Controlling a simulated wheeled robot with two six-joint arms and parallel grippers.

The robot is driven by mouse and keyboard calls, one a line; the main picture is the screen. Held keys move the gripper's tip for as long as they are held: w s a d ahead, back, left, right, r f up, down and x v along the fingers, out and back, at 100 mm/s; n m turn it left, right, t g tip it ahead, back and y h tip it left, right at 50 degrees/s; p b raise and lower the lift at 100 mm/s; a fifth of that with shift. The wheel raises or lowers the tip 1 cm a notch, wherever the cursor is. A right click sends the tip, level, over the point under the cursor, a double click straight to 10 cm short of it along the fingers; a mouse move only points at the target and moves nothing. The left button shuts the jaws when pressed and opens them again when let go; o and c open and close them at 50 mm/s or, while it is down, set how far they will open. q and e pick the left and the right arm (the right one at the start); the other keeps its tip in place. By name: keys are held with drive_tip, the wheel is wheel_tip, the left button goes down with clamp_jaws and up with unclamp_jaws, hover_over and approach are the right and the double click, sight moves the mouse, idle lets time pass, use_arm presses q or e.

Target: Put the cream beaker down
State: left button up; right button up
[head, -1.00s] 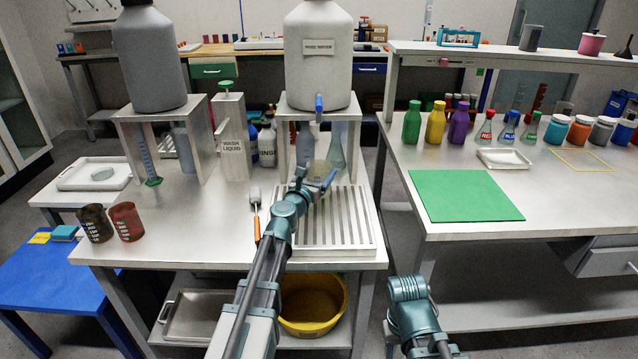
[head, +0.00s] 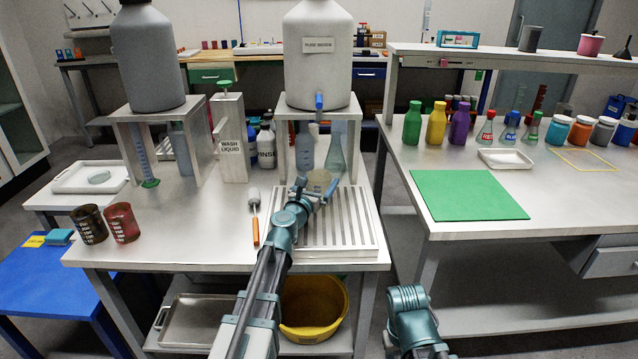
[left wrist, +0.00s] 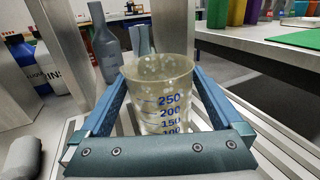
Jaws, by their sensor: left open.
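The cream beaker (left wrist: 160,105) is a pale, see-through cup with blue volume marks. It stands upright between the two open fingers of my left gripper (left wrist: 165,112) in the left wrist view, over the slatted drain rack. In the head view the beaker (head: 319,182) shows small at the far end of the left arm, partly hidden by my left gripper (head: 318,190). The drain rack (head: 345,235) is a pale slatted tray on the wash bench. Whether the fingers touch the beaker is hard to tell. My right gripper is not in view.
The rinse-water tank (head: 318,75) stands on a metal stand behind the beaker. A brush (head: 255,215) lies left of the rack. Brown (head: 90,224) and red (head: 122,222) beakers stand at the bench's left. The rack's front is clear.

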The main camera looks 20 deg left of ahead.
use_arm(q)
drive_tip(key=shift+r, duration=0.15)
drive_tip(key=s, duration=0.4)
drive_tip(key=s+a, duration=0.1)
drive_tip(key=s, duration=0.7)
drive_tip(key=shift+a, duration=0.15)
